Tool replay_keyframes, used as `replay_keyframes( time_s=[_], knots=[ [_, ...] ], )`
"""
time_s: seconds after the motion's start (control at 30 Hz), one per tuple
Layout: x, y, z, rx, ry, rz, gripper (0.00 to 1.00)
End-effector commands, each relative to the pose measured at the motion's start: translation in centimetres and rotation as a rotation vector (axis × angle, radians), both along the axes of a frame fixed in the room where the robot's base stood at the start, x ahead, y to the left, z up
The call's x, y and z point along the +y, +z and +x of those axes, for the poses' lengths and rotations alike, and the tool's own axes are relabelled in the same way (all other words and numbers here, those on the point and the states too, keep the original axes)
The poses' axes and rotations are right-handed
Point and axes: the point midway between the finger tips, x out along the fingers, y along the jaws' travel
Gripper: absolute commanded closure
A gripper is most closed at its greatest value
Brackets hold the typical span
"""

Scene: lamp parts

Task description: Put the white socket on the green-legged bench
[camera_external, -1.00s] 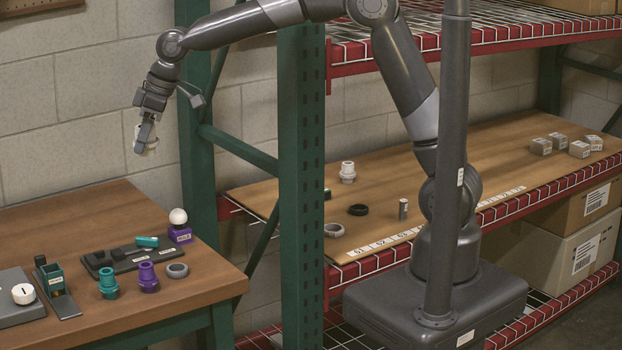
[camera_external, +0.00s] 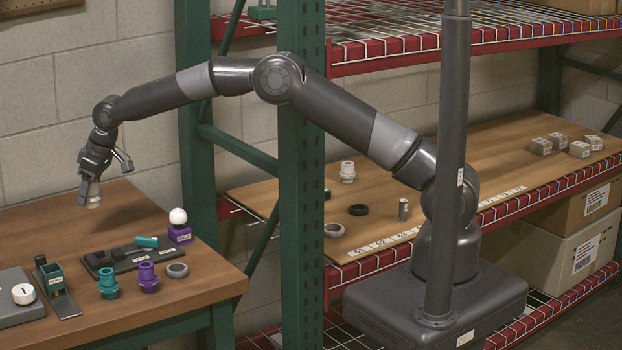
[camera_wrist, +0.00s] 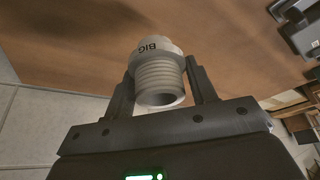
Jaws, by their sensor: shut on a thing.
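My gripper (camera_external: 88,193) is low over the back of the green-legged bench (camera_external: 215,290). It is shut on the white socket (camera_external: 94,196), whose lower part shows below the fingers. In the wrist view the white socket (camera_wrist: 158,75) sits between the two fingers, with a ribbed body, a wider collar and the letters BIG. Its open threaded end points toward the camera. I cannot tell whether the socket touches the wooden top. A second white socket-like part (camera_external: 347,172) stands on the shelf to the right.
On the bench are a teal socket (camera_external: 108,283), a purple socket (camera_external: 147,277), a grey ring (camera_external: 177,270), a dark tray (camera_external: 120,262), a purple block with a white bulb (camera_external: 179,226) and a teal holder (camera_external: 52,279). The back left of the bench looks clear. A green post (camera_external: 302,180) stands right.

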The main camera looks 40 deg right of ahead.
Motion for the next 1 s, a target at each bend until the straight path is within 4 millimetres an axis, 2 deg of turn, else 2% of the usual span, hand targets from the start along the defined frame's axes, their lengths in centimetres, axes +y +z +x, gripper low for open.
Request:
replay_keyframes(
  time_s=[0.33, 0.57, 0.97, 1.0],
  knots=[
    [-0.2, -4.1, 0.3, 0.002, -0.009, -0.001, 0.75],
    [-0.2, -7.8, 0.3, 0.002, -0.009, -0.001, 0.75],
    [-0.2, -8.4, 0.3, 0.001, -0.009, -0.001, 0.75],
    [-0.2, -8.3, 0.3, 0.0, -0.009, 0.0, 0.45]
  ],
)
